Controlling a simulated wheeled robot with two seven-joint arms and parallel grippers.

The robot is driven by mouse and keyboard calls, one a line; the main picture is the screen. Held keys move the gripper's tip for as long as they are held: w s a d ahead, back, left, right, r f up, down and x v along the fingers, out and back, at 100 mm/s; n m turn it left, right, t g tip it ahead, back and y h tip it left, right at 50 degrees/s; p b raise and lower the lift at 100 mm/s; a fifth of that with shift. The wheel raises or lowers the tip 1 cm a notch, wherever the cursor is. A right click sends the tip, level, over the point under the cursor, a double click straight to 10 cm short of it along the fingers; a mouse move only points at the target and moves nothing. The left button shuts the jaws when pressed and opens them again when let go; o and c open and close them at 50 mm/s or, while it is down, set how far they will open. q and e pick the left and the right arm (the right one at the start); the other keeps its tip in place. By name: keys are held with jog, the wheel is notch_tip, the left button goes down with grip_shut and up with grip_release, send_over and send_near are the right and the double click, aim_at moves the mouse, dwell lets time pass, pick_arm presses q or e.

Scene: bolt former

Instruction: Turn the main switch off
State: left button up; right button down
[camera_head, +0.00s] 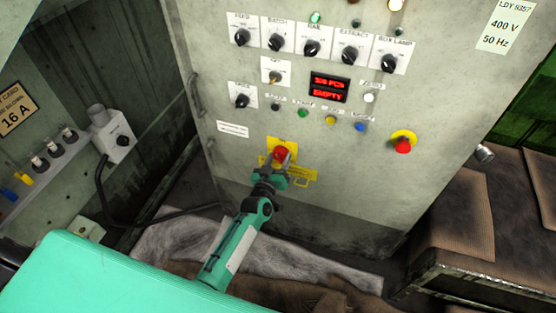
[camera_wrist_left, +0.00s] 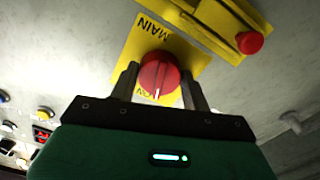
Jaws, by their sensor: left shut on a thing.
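The main switch is a red rotary knob (camera_head: 281,153) on a yellow plate (camera_head: 273,143), low on the front of the grey control cabinet. In the left wrist view the red knob (camera_wrist_left: 159,76) sits between my two fingers, and its yellow plate (camera_wrist_left: 135,44) reads MAIN. A white mark on the knob points toward my gripper's palm, near lettering that is partly hidden. My left gripper (camera_head: 279,164) is shut on the knob, and it fills the lower part of the left wrist view (camera_wrist_left: 160,90). My right gripper is not in view.
Above the switch are several black selector knobs (camera_head: 311,47), a red display (camera_head: 328,88) and coloured buttons. A red emergency button (camera_head: 403,143) is to the right. A yellow hasp-like bar (camera_head: 300,180) sits beside the switch. A brown padded bench (camera_head: 455,215) stands at right.

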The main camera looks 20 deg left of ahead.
pick_arm(q)
jog(key=n, duration=0.3)
jog(key=shift+n, duration=0.4)
jog(key=n, duration=0.3)
jog(key=shift+n+b, duration=0.3)
jog(key=shift+b, duration=0.05)
jog(key=n+b, duration=0.1)
jog(key=n, duration=0.3)
jog(key=shift+d+r, duration=0.1)
jog(key=shift+n, duration=1.2)
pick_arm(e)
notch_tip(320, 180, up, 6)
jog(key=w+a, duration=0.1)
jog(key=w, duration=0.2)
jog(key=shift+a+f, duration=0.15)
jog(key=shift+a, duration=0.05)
pick_arm(q)
jog(key=o, duration=1)
jog(key=shift+c, duration=0.2)
